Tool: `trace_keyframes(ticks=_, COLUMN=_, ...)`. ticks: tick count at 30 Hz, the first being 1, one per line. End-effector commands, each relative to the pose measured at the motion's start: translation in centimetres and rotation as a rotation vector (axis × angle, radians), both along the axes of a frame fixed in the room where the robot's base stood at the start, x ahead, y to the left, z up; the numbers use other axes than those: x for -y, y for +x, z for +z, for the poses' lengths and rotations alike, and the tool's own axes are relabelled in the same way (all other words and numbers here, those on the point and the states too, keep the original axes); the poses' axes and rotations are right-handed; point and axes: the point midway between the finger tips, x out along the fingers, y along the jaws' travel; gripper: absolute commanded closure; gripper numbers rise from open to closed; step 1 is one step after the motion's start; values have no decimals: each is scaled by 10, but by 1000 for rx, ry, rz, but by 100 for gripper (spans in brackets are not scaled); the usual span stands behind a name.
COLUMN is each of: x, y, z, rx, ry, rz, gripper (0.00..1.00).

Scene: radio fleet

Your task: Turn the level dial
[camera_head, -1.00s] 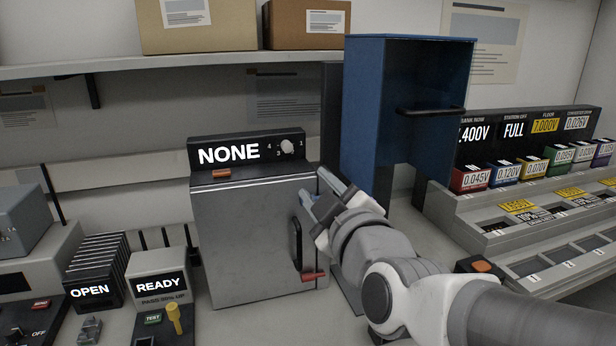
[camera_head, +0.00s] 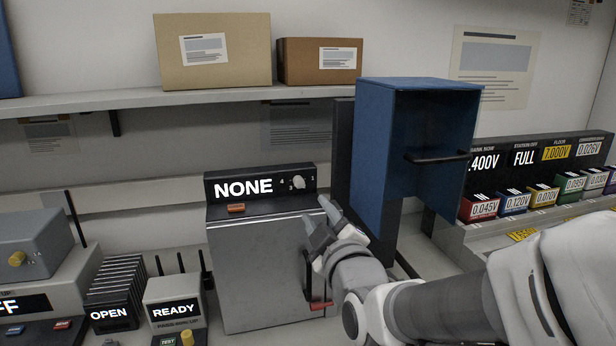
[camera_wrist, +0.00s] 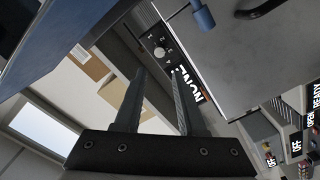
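The level dial (camera_head: 298,182) is a small pale knob on the black sloped panel at the top of a grey metal cabinet (camera_head: 265,275). Beside it, the display (camera_head: 243,187) reads NONE. In the wrist view the dial (camera_wrist: 159,52) shows beyond my fingertips, with small numbers around it. My gripper (camera_head: 315,209) is open and empty, with its two fingers apart. It is just below and right of the dial in the head view, apart from it. The wrist view shows nothing between the fingers.
A blue open box-like housing (camera_head: 408,150) with a black handle stands close right of the gripper. An orange tab (camera_head: 236,208) sits under the display. A red-ended lever (camera_head: 321,305) is low on the cabinet front. A shelf (camera_head: 215,100) with cardboard boxes runs above.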

Motion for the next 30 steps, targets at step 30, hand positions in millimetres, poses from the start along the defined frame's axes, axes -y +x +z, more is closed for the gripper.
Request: trace_keyframes(ticks=30, x=-27, y=96, z=0, rx=0, ry=-1, rz=0, gripper=60)
